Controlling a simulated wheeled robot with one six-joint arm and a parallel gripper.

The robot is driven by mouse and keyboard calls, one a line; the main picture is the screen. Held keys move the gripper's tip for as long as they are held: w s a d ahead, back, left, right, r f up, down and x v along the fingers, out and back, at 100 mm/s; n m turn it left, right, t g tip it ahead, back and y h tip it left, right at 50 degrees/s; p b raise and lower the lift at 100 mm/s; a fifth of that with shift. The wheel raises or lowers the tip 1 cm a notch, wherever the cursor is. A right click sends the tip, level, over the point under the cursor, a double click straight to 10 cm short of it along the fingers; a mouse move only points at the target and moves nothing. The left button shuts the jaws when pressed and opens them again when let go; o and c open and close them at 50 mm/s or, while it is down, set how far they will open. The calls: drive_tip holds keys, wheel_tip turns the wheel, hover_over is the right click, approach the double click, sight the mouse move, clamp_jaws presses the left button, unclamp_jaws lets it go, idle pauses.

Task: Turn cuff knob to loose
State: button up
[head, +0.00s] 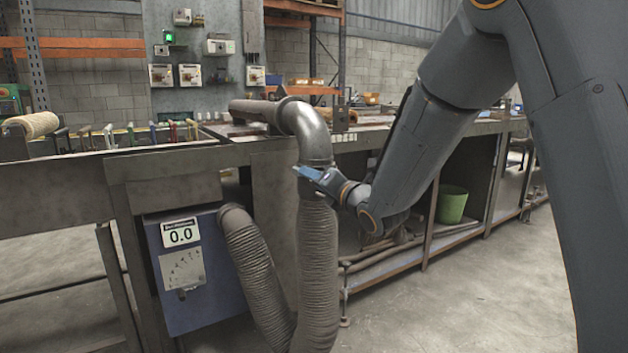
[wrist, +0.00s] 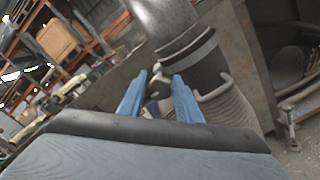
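The cuff (wrist: 190,52) is the light band where the smooth metal elbow (head: 308,135) meets the ribbed hose (head: 318,250). A small dark knob (wrist: 158,88) on the cuff shows in the wrist view, between and beyond my blue fingers. My gripper (wrist: 160,76) has its two fingers apart, with the knob in the gap; I see no clear contact. In the head view my gripper (head: 306,173) is at the front of the cuff and hides the knob. Which way the knob is turned cannot be told.
A blue box (head: 182,270) with a display reading 0.0 hangs under the bench, with a second ribbed hose (head: 255,270) from its side. The metal bench (head: 60,205) is behind the hose. A green bin (head: 452,204) stands lower right. The front floor is clear.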

drive_tip(key=shift+o, duration=1)
drive_tip(key=v, duration=0.7)
drive_tip(key=shift+s+d+p, duration=0.2)
drive_tip(key=shift+s+p, duration=0.1)
drive_tip(key=shift+p, duration=0.05)
